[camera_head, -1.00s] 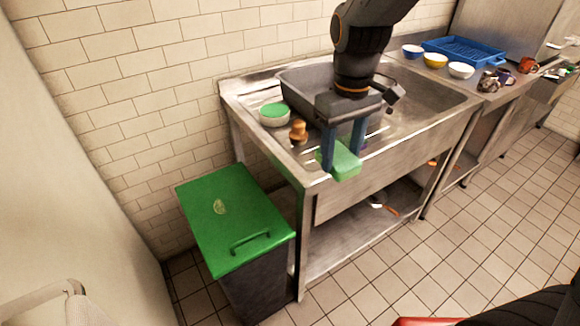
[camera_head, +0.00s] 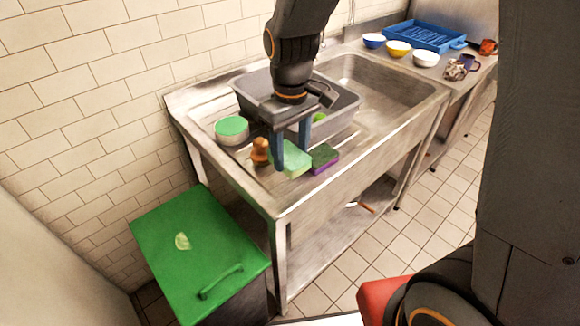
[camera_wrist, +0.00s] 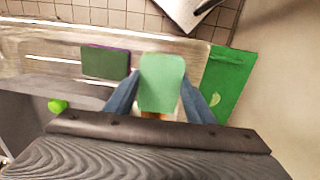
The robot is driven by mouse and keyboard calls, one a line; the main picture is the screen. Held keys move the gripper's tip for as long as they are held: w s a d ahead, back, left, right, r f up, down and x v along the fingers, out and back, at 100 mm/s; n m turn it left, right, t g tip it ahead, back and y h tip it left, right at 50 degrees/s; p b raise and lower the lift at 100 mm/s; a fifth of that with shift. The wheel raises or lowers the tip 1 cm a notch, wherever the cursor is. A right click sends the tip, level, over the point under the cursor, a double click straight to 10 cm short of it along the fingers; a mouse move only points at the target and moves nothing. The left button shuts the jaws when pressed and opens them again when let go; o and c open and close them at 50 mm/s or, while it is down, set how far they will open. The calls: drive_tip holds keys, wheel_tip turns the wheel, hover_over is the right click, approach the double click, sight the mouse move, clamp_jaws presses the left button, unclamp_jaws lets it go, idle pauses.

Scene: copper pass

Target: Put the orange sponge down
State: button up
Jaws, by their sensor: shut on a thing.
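My gripper (camera_head: 291,158) is shut on a light green sponge (camera_head: 290,170), held over the sink's draining surface (camera_head: 250,178). In the wrist view the same sponge (camera_wrist: 162,90) sits between my two blue fingers. I cannot tell whether its underside touches the metal. A dark green sponge with a purple layer (camera_head: 323,157) lies just to its right; it also shows in the wrist view (camera_wrist: 105,63), to the left of the held one. I see no orange sponge.
A brown wooden-looking object (camera_head: 260,152) stands close left of my gripper, beside a white bowl with green inside (camera_head: 231,131). A grey tub (camera_head: 255,88) is behind. A green-lidded bin (camera_head: 190,250) stands at the front left. Bowls and a blue rack (camera_head: 425,36) are at the back right.

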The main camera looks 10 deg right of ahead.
drive_tip(key=shift+f+p, duration=0.55)
drive_tip(key=shift+f, duration=2.4)
drive_tip(key=shift+f, duration=0.4)
drive_tip(key=o, duration=1.1)
drive_tip(key=shift+r, duration=0.1)
